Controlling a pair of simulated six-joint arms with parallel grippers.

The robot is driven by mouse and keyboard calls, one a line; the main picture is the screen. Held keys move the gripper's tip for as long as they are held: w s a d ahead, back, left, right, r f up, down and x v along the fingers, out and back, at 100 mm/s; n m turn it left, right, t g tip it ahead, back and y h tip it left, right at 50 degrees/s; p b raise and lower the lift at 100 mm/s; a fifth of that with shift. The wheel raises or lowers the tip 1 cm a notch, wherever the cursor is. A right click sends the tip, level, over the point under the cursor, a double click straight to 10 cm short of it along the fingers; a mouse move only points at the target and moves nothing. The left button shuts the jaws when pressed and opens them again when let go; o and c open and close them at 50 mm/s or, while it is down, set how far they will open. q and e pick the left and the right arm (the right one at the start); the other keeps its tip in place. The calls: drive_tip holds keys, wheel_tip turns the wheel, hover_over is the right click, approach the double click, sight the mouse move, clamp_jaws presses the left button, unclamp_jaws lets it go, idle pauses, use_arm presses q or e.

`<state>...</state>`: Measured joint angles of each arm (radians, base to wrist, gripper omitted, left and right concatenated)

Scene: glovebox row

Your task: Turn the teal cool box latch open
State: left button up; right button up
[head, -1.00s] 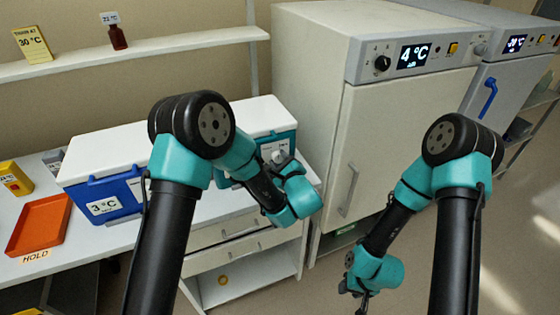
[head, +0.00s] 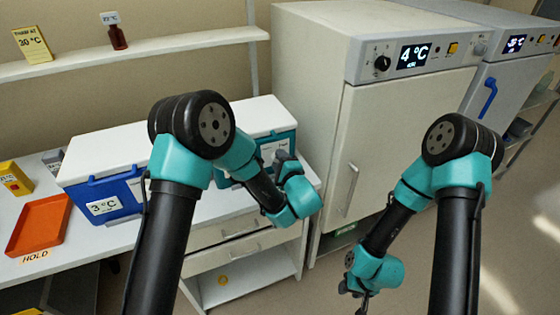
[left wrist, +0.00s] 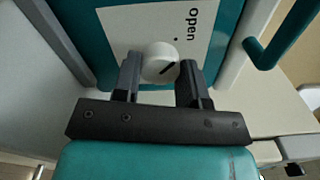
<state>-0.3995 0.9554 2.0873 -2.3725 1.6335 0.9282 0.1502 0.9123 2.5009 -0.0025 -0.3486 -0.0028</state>
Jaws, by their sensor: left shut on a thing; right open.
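The teal cool box (head: 284,137), with a white lid, stands at the right end of the bench, partly hidden behind my left arm. Its front shows in the left wrist view (left wrist: 228,22), with a white label reading "Open" and a small dot. The latch is a round white knob (left wrist: 157,60) with a dark slanted line on its face. My left gripper (left wrist: 160,78) is shut on the knob, one finger on each side; in the head view it is at the box front (head: 281,160). My right gripper (head: 361,296) is open and empty, low in front of the 4 °C cabinet.
A blue cool box (head: 103,194) marked 3 °C stands to the left, behind my left arm. An orange HOLD tray (head: 40,226) lies further left. The 4 °C cabinet (head: 395,140) stands close on the right of the teal box. Drawers (head: 232,230) are below the bench.

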idle(0.3)
use_arm(q)
drive_tip(key=o, duration=0.9)
drive_tip(key=shift+o, duration=0.2)
drive_tip(key=shift+s, duration=0.1)
drive_tip(key=v, duration=1.7)
drive_tip(key=shift+d, duration=0.1)
